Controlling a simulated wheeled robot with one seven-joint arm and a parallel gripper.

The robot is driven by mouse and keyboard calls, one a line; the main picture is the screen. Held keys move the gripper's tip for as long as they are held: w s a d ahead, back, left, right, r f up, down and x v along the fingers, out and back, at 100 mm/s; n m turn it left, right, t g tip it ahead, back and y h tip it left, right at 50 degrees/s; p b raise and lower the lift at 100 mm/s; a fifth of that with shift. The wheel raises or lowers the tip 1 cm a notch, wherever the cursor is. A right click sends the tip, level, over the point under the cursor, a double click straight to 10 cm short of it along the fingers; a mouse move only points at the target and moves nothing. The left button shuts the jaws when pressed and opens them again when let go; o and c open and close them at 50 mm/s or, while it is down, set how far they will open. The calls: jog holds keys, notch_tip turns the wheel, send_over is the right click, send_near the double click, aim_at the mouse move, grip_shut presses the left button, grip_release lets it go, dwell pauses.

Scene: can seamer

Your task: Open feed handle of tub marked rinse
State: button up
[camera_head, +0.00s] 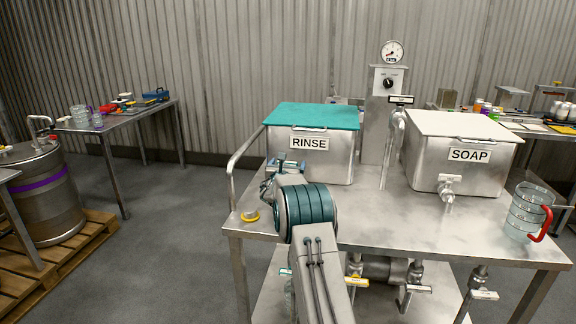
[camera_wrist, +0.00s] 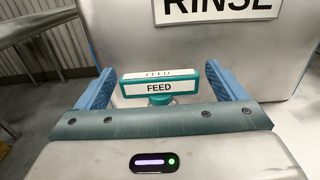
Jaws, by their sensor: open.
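The tub marked RINSE (camera_head: 322,162) is a steel box with a teal lid, standing on the left of the steel table. Its label also shows at the top of the wrist view (camera_wrist: 222,8). The feed handle (camera_wrist: 160,84) is a teal bar with a white FEED plate, lying crosswise in front of the tub wall. My gripper (camera_wrist: 163,86) is open, with one blue finger near each end of the handle. I cannot tell whether the fingers touch it. In the head view my arm hides most of the handle and valve.
A tub marked SOAP (camera_head: 455,165) with its own tap (camera_head: 447,188) stands to the right. A clear jug (camera_head: 526,212) with a red handle is at the table's right edge. Valves hang below.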

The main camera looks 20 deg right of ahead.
jog(key=c, duration=1)
